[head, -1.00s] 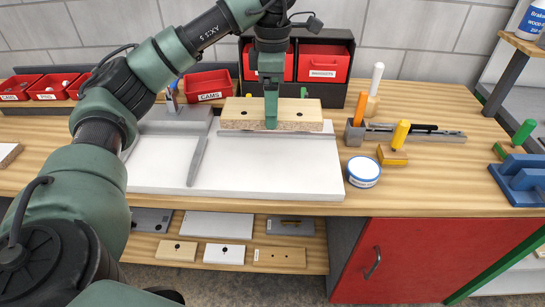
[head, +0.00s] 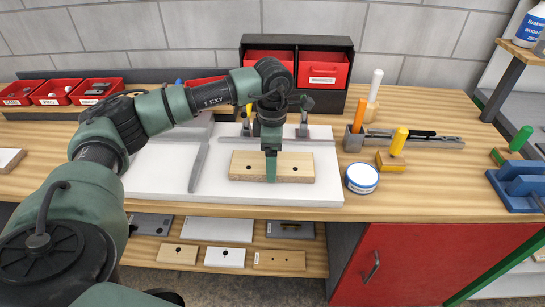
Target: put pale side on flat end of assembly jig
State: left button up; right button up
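The pale wooden board (head: 247,166) has two dark holes. It lies flat, on or just above the front middle of the assembly jig's white base (head: 160,175); I cannot tell whether it touches. My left gripper (head: 271,170) points down at the middle of the board, with a finger over its front edge, and appears shut on it. The jig has a slanted grey fence (head: 199,166) to the left of the board and clamps (head: 303,125) at the back. My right gripper is not in view.
A round blue-and-white tin (head: 362,177) stands beside the jig's right edge. Red bins (head: 323,72) stand behind. Several panels (head: 225,256) lie on the shelf below.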

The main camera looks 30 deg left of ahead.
pick_arm(q)
jog(key=shift+f, duration=0.15)
jog(key=o, duration=1.7)
jog(key=shift+r, duration=0.35)
notch_tip(320, 180, up, 12)
jog(key=shift+f+b, duration=0.1)
jog(key=shift+b, duration=1)
